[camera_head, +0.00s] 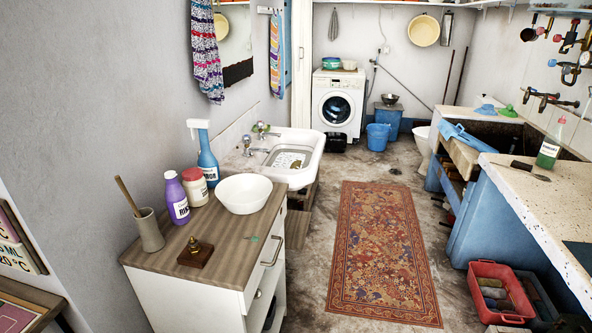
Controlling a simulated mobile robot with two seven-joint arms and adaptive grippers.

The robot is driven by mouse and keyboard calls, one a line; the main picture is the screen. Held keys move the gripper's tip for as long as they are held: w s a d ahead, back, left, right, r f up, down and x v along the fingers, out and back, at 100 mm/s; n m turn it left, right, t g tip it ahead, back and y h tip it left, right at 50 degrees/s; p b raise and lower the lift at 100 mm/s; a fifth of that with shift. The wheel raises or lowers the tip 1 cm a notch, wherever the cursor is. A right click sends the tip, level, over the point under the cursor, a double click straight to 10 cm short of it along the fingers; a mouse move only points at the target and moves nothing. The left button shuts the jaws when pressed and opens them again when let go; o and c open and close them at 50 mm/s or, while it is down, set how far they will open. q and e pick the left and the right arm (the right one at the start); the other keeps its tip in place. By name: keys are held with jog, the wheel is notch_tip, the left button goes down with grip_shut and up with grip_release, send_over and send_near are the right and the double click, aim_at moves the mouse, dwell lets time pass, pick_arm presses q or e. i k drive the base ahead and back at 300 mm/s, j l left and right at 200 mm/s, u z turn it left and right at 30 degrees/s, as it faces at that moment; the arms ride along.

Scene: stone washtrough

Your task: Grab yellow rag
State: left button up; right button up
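I cannot make out a plain yellow rag for certain anywhere in the head view. A narrow blue towel (277,52) with some yellowish and red stripes hangs on the wall left of the washing machine. A multicoloured striped towel (206,52) hangs nearer on the left wall. A light blue cloth (466,138) lies over the edge of the stone trough (497,130) at the right. Neither of my grippers shows in this view.
A wooden-topped cabinet (225,246) with bottles and a white bowl (244,193) stands at the left, before a white sink (299,155). A patterned rug (382,250) covers the clear middle floor. A red crate (500,292) sits below the right counter (545,200).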

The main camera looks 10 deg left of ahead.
aim_at(296, 164)
jog(key=i+l+z, duration=0.25)
jog(key=i, duration=0.7)
jog(key=i+z, duration=0.25)
jog(key=i, duration=0.65)
jog(key=i+u, duration=0.2)
jog(key=i, duration=0.25)
jog(key=i+l+u, duration=0.2)
jog(key=i, duration=0.2)
jog(key=i+l+u, duration=0.25)
jog(key=i, duration=0.15)
jog(key=i+l+u, duration=0.1)
jog(key=u, duration=0.25)
jog(key=i+l+u, duration=0.2)
jog(key=u, duration=0.2)
jog(key=i+l+u, duration=0.35)
jog(key=k+j, duration=0.05)
jog(key=j, duration=0.05)
